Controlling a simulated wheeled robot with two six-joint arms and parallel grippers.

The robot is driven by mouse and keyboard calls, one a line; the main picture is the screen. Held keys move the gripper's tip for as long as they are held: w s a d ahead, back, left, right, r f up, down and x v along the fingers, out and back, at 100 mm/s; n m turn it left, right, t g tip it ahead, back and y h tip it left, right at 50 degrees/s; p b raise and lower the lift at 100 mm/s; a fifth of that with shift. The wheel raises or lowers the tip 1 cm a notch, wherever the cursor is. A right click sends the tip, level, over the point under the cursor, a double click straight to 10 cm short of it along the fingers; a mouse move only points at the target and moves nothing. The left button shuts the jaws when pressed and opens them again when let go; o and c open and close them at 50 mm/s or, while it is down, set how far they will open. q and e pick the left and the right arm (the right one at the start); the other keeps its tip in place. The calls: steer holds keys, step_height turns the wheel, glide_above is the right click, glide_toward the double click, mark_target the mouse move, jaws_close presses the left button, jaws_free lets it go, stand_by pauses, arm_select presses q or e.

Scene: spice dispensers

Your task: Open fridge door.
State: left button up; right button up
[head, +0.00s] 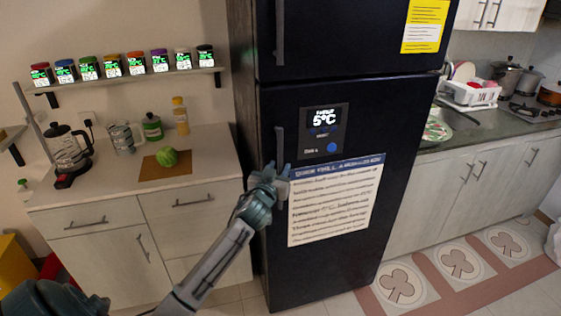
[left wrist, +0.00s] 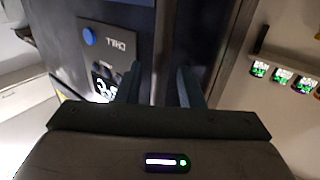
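The fridge (head: 340,250) is tall and dark, with an upper door (head: 350,40) and a lower door (head: 365,130); both look shut. A vertical handle (head: 280,145) runs along the left edge of the lower door. My left gripper (head: 275,174) is at the lower end of this handle. In the left wrist view, the two fingers (left wrist: 160,88) stand apart, with a handle-like bar (left wrist: 167,45) between them. I cannot tell whether they touch it. My right gripper is in neither view.
A counter (head: 110,185) with a kettle (head: 68,150), bottles and a green round item on a board stands left of the fridge. A shelf (head: 130,80) of spice jars hangs above. Kitchen cabinets (head: 470,190) stand to the right.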

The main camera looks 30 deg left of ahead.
arm_select(q)
steer(key=shift+x, duration=1.1)
jaws_close()
steer(key=shift+f, duration=0.1)
